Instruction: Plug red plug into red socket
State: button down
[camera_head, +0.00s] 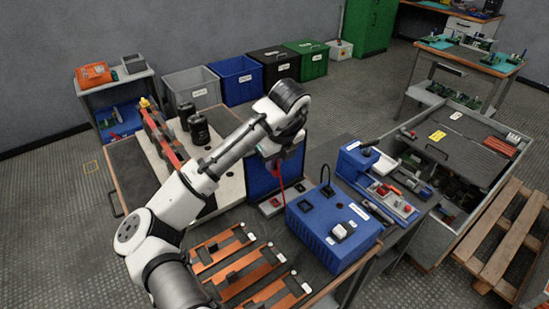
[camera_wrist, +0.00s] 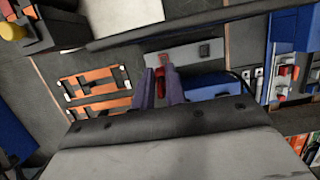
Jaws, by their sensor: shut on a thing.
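My gripper (camera_wrist: 161,76) is shut on the red plug (camera_wrist: 160,88), which sits between the two fingers in the wrist view. In the head view, my gripper is largely hidden by my own wrist, and a thin red strand (camera_head: 280,178) hangs below it. The red socket (camera_wrist: 162,57) is on a grey strip (camera_wrist: 182,54), just beyond the fingertips in the wrist view and nearly in line with the plug. In the head view the grey strip (camera_head: 286,196) lies on the bench below my gripper. I cannot tell the gap between plug and socket.
A black socket (camera_wrist: 204,50) is on the same strip. A blue box (camera_head: 335,232) with a black cable stands close to the right of it. Orange bars (camera_head: 250,268) lie in front. A dark blue panel (camera_head: 262,176) stands behind.

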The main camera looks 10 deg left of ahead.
jog(key=shift+f+b, duration=2.9)
jog(key=shift+f, duration=2.15)
jog(key=shift+f, duration=0.4)
jog(key=c, duration=1.4)
grip_release()
jog(key=shift+o, duration=0.3)
